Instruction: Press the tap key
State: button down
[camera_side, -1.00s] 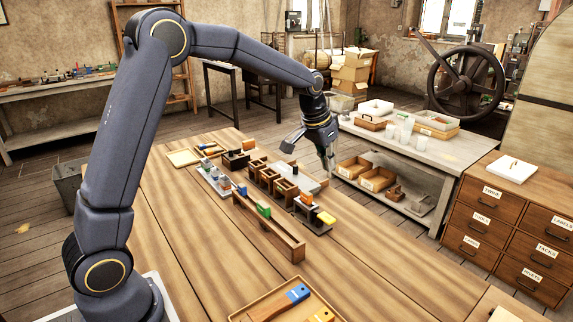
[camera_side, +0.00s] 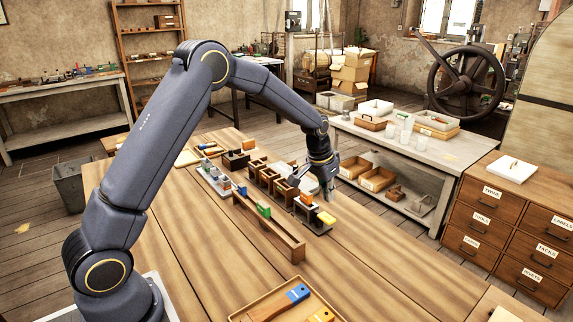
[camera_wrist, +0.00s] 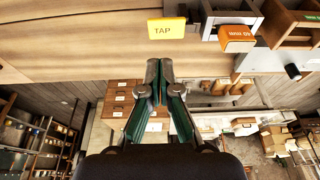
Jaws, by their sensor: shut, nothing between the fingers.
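The yellow key marked TAP (camera_wrist: 166,29) shows at the top of the wrist view. In the side view the yellow key (camera_side: 327,218) stands at the near right end of the row of blocks on the table. My gripper (camera_wrist: 159,66) has its fingertips together, with nothing between them. In the wrist view the fingertips are just below the TAP key, apart from it in the picture. In the side view my gripper (camera_side: 328,198) points down just behind the yellow key. The height gap between them is hard to tell.
An orange block with a label (camera_wrist: 237,34) is right of the key in the wrist view. Wooden boxes (camera_side: 268,180) line the table behind. A long wooden rail (camera_side: 270,232) lies to the left. Bare tabletop (camera_side: 400,265) is free at the front right.

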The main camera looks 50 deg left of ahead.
aim_at(330, 218)
jog(key=x, duration=0.4)
jog(key=s+x, duration=0.1)
jog(key=x, duration=0.1)
jog(key=shift+f, duration=0.45)
